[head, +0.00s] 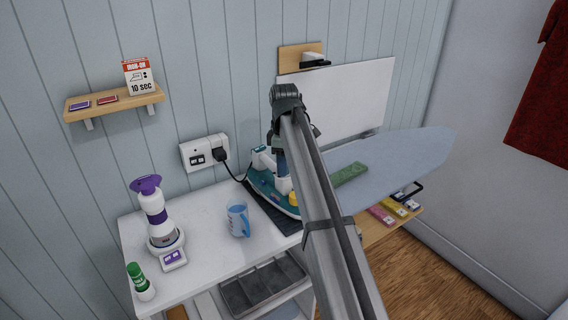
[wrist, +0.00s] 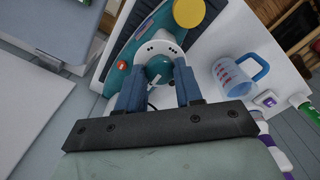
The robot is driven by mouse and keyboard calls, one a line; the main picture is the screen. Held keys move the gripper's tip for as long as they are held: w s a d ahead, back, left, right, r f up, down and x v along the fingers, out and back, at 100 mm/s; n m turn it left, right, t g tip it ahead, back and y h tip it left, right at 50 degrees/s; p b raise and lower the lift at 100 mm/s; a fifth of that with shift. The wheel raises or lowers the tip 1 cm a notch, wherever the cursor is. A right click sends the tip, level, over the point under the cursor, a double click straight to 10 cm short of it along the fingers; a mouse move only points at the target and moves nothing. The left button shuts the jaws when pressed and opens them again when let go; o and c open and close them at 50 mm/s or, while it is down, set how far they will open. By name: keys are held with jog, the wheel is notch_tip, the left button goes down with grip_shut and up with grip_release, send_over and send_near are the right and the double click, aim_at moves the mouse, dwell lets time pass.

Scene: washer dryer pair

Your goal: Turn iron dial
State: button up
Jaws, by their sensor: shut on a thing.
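The teal and white iron (head: 262,185) rests on a dark mat (head: 285,222) at the right end of the white counter. My arm hides part of it in the head view. In the wrist view the iron's white housing (wrist: 152,48) carries a round teal dial (wrist: 158,71). My gripper (wrist: 159,78) has its two blue fingers on either side of this dial, shut on it. A yellow round part (wrist: 188,12) of the iron shows beyond it. The dial's markings are too small to read.
A blue measuring cup (head: 238,220) stands left of the iron. A purple-topped spray bottle (head: 156,215) and a green-capped bottle (head: 140,282) stand further left. A cord runs to the wall socket (head: 205,152). The ironing board (head: 400,165) lies to the right.

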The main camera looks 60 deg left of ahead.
jog(key=shift+m, duration=0.4)
jog(key=shift+c, duration=0.2)
jog(key=m, duration=0.4)
jog(key=shift+m, duration=0.4)
jog(key=m, duration=0.6)
jog(key=shift+m, duration=0.3)
jog(key=m, duration=1.1)
jog(key=shift+m, duration=0.4)
jog(key=o, duration=1)
jog(key=shift+o, duration=0.2)
